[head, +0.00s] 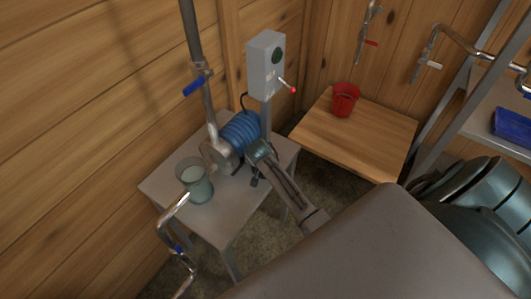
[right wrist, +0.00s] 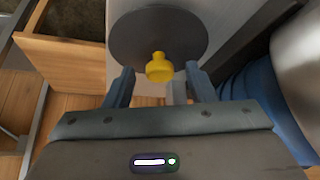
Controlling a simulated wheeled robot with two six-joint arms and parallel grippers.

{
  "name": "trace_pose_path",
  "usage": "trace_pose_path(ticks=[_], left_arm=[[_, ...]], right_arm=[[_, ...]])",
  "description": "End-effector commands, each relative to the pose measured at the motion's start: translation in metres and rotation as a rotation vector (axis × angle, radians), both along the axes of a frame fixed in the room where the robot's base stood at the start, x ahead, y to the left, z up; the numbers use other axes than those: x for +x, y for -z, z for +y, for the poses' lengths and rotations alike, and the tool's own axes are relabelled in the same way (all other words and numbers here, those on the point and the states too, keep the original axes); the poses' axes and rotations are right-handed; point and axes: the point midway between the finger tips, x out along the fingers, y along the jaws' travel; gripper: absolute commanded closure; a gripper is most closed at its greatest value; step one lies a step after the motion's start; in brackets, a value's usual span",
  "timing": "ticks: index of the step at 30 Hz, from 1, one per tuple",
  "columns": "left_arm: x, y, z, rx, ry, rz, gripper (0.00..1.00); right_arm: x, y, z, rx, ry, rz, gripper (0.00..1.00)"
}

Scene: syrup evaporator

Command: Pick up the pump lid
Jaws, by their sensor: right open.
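The pump lid, a dark round disc (right wrist: 150,33) with a yellow knob (right wrist: 160,71), shows in the right wrist view. It appears to lie on the grey table (head: 164,183), near its edge. My right gripper (right wrist: 160,76) is open, with one finger on each side of the knob in the picture; I cannot tell whether they touch it. In the head view my right gripper (head: 256,179) is beside the blue pump motor (head: 240,131), and I cannot make out the lid there. My left gripper is not in view.
A glass jar (head: 195,183) stands on the grey table, left of the pump. A grey control box (head: 265,65) with a red-tipped lever is behind. A red bucket (head: 344,99) sits on a wooden table (head: 370,137). Pipes with valves rise beside the pump.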

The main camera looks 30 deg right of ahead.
Motion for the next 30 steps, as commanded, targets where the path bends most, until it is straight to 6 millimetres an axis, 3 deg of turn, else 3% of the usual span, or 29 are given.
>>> trace_pose_path(ticks=[5, 12, 13, 23, 30], left_arm=[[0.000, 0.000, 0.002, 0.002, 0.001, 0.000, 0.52], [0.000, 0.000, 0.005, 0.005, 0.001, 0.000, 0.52], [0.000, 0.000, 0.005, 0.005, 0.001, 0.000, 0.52], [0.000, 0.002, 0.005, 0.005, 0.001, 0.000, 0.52], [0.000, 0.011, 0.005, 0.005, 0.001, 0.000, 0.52]], right_arm=[[0.000, 0.000, 0.000, 0.000, 0.000, 0.000, 0.49], [0.000, 0.000, 0.000, 0.000, 0.000, 0.000, 0.96], [0.000, 0.000, 0.000, 0.000, 0.000, 0.000, 0.99], [0.000, -0.002, 0.000, -0.001, 0.000, -0.001, 0.99], [0.001, -0.022, -0.001, -0.002, 0.000, -0.003, 0.99]])
